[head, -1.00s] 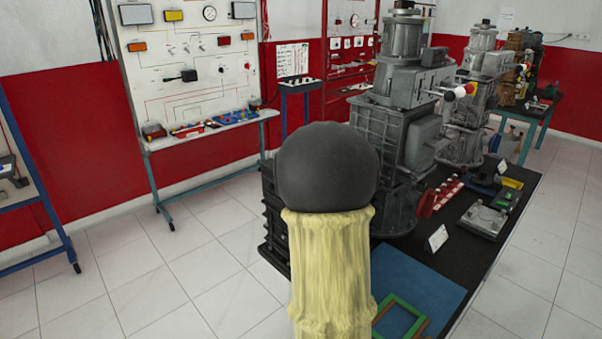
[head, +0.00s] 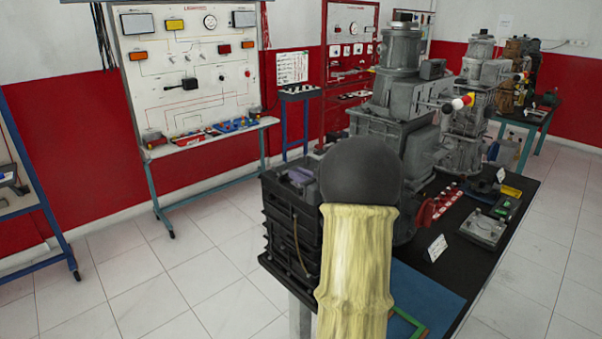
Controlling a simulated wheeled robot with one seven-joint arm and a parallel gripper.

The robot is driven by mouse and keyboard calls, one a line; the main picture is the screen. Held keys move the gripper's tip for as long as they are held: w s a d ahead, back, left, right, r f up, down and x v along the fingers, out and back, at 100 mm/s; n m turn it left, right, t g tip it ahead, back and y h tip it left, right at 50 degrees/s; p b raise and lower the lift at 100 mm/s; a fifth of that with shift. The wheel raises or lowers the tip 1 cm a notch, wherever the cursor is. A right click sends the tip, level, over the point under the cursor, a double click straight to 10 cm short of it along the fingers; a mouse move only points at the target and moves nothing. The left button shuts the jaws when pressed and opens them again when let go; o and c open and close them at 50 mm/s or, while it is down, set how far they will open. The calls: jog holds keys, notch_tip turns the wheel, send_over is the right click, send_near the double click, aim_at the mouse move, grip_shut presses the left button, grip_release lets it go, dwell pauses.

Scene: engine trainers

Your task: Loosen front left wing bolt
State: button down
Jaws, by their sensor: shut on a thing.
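No wing bolt can be made out; any on the near engine trainer are too small to tell or hidden behind my arm. The near grey engine trainer (head: 393,115) stands on the dark bench at right of centre. A black ribbed block (head: 291,238) sits at the bench's near left end, partly covered by my arm. My raised arm, with a dark round joint and a pale yellow sleeve, fills the lower middle. My gripper is not in view, and what it holds cannot be seen.
The dark bench (head: 472,252) carries a flat grey metal part (head: 485,229), a white card (head: 436,248) and a blue mat (head: 428,291). More trainers stand behind. A white panel board (head: 190,75) is against the red wall. The tiled floor at left is clear.

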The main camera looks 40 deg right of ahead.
dwell(0.4)
jog(key=c, duration=1.4)
grip_release()
jog(key=shift+w, duration=0.1)
jog(key=s+d+b, duration=0.1)
jog(key=s+b, duration=0.1)
jog(key=s, duration=1.5)
jog(key=shift+s+d+b, duration=0.2)
jog(key=shift+d+b, duration=0.05)
jog(key=shift+b, duration=0.1)
